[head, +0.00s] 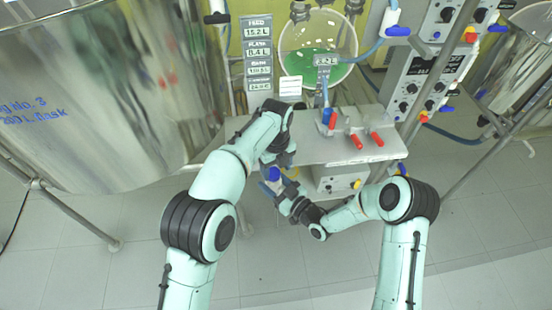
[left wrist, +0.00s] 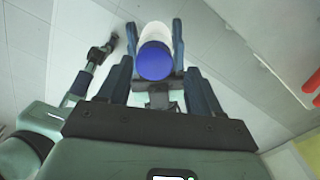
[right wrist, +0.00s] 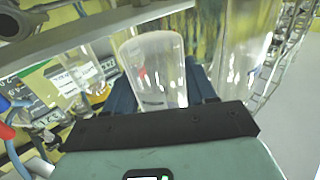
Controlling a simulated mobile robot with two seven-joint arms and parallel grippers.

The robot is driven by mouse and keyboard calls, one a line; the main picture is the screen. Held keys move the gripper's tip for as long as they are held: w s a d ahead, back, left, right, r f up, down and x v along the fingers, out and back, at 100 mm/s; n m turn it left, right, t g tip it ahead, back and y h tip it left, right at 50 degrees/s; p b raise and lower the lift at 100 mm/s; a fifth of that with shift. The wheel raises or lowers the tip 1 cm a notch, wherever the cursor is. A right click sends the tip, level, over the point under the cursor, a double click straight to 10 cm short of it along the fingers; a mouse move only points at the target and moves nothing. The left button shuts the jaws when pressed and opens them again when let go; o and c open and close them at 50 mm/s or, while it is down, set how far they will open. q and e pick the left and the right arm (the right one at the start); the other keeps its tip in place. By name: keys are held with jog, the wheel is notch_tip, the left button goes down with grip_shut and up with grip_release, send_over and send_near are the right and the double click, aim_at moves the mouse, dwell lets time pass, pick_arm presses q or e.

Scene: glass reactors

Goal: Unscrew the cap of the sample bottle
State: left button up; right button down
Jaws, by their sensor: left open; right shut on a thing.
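The sample bottle (right wrist: 157,72) is clear and empty-looking. My right gripper (head: 284,188) is shut on its body below the metal shelf, and the bottle stands between the dark fingers in the right wrist view. Its blue cap (head: 274,174) shows in the head view and faces the camera in the left wrist view (left wrist: 155,61); the cap is not visible in the right wrist view. My left gripper (head: 281,158) is open just above the cap. In the left wrist view the cap appears between the finger lines; I cannot tell whether the fingers touch it.
A metal shelf (head: 300,149) with red-handled valves (head: 376,139) lies right beside the grippers. A glass vessel with green liquid (head: 312,66) stands behind it. A large steel tank (head: 100,90) fills the left. Control boxes (head: 414,80) stand at right. The front floor is clear.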

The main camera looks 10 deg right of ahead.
pick_arm(q)
jog(key=shift+f, duration=0.45)
